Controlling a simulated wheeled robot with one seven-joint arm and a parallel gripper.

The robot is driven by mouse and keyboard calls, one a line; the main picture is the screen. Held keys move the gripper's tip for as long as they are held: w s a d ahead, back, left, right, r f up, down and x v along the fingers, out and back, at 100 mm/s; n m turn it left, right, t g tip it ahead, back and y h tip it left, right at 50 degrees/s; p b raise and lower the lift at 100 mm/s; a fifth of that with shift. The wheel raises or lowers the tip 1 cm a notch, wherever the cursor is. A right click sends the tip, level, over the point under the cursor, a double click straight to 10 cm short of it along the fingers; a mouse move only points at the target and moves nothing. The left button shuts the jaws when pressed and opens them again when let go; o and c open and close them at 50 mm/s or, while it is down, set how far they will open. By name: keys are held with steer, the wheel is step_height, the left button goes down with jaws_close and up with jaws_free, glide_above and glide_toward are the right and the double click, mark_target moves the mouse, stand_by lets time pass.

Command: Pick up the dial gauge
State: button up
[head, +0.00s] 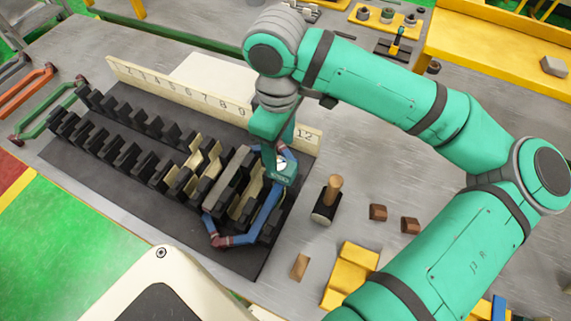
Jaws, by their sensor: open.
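The black slotted blocks (150,125) stand on a dark mat (75,152), with a numbered strip (165,85) behind. A mallet (328,200), wooden pieces (378,212) and yellow blocks (350,268) lie to the right. Bare metal table shows around them.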

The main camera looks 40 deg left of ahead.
mark_target(280, 165)
steer(key=shift+d+f, duration=0.1)
steer(key=shift+f, duration=3.7)
steer(key=c, duration=1.1)
